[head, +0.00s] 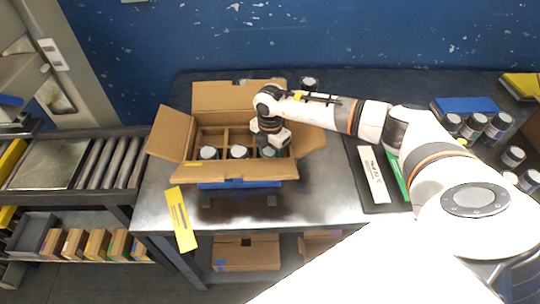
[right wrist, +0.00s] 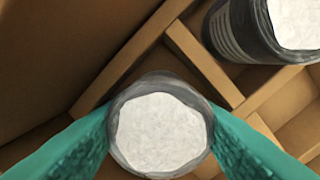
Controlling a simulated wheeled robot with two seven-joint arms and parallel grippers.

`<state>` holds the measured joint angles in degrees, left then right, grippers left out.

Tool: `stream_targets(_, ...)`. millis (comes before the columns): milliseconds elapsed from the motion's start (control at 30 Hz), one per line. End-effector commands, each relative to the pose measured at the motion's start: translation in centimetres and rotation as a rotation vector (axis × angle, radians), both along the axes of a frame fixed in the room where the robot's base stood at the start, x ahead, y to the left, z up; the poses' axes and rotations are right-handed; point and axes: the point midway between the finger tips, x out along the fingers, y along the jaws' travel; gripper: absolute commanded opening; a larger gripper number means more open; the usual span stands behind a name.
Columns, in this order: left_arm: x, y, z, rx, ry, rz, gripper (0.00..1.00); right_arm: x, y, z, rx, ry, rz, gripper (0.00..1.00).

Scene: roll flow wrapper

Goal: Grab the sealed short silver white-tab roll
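My right gripper (head: 270,140) reaches down into the open cardboard box (head: 240,180) on the table. In the right wrist view its teal fingers (right wrist: 160,138) press on both sides of a short dark-silver roll with a white top (right wrist: 158,130). The fingertips are hidden low beside the roll. The roll stands upright at a box compartment; its base is hidden. Another roll (right wrist: 250,40) with a white top stands in a neighbouring compartment. In the head view, rolls (head: 208,153) (head: 239,152) stand in the front row of the box. No seal or tab is readable. My left gripper is not in view.
Several more rolls (head: 472,127) stand at the table's right side, near a blue block (head: 466,105). One roll (head: 309,84) stands behind the box. A black tray (head: 375,195) lies right of the box. A yellow strip (head: 181,219) hangs at the front edge. A roller conveyor (head: 108,163) is at left.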

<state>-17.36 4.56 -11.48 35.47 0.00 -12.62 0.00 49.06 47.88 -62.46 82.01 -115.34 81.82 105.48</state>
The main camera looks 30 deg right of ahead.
Motion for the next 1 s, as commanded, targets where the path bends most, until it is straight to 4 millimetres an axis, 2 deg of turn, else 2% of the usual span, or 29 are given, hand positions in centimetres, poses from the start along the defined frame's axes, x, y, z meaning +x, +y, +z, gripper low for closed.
stream_targets(33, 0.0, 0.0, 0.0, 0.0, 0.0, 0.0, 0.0, 0.0, 0.0, 0.0, 0.0, 0.0, 0.0, 0.34)
stream_targets(100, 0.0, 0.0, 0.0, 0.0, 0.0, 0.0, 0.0, 0.0, 0.0, 0.0, 0.0, 0.0, -0.001, 0.23)
stream_targets(400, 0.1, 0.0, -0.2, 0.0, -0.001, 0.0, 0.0, 0.1, 0.0, 0.7, 0.001, -0.003, -0.001, 0.23)
stream_targets(467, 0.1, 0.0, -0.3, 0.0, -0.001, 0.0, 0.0, 0.1, -0.1, 1.4, 0.001, -0.003, -0.002, 0.23)
stream_targets(800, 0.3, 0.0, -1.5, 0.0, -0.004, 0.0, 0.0, 0.1, 0.0, 7.9, 0.0, -0.004, -0.001, 0.23)
stream_targets(1000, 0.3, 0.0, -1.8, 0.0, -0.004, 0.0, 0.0, 0.0, 0.0, 9.9, -0.001, -0.001, -0.001, 0.23)
